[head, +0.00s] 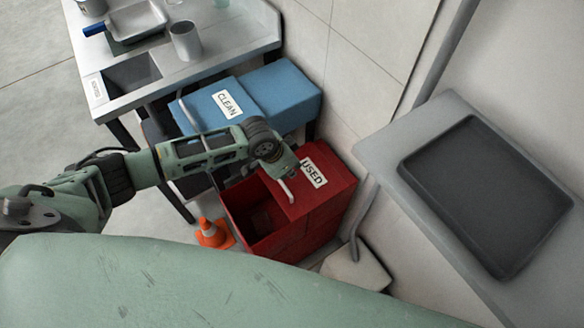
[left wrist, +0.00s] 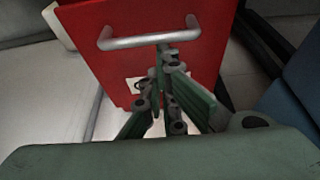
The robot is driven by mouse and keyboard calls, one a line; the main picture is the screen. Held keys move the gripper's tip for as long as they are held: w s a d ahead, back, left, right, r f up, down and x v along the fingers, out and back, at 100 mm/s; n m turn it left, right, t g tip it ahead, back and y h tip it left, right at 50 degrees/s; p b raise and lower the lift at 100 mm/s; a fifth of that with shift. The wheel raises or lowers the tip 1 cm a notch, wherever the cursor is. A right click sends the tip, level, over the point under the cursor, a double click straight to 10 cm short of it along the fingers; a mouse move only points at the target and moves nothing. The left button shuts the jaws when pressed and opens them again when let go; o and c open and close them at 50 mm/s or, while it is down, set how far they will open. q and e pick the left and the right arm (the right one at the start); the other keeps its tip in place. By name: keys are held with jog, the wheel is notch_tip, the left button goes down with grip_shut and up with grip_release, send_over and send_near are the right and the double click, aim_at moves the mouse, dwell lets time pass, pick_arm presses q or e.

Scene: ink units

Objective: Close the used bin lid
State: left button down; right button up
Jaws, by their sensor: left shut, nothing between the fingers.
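The red used bin (head: 285,243) stands at the centre of the head view. Its red lid (head: 325,162), labelled USED, covers the right part, and the left part is open onto a dark inside. A metal bar handle (head: 287,190) sits near the lid's left edge. My left gripper (head: 291,172) is shut and empty over the lid, close to the handle. In the left wrist view, the fingertips (left wrist: 165,55) lie just below the handle (left wrist: 148,40) on the red lid (left wrist: 205,50); I cannot tell whether they touch. The fingers partly hide the white label. My right gripper is out of view.
A blue bin labelled CLEAN (head: 283,91) stands behind the red bin. An orange cone (head: 213,233) is at its left. A metal counter (head: 215,45) with a cup (head: 186,41) is at upper left. A grey shelf with a dark tray (head: 485,195) is at right.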

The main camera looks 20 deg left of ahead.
pick_arm(q)
jog(key=s+a+p, duration=0.8)
jog(key=s+a, duration=0.1)
jog(key=s, duration=0.3)
jog(key=shift+a, duration=0.15)
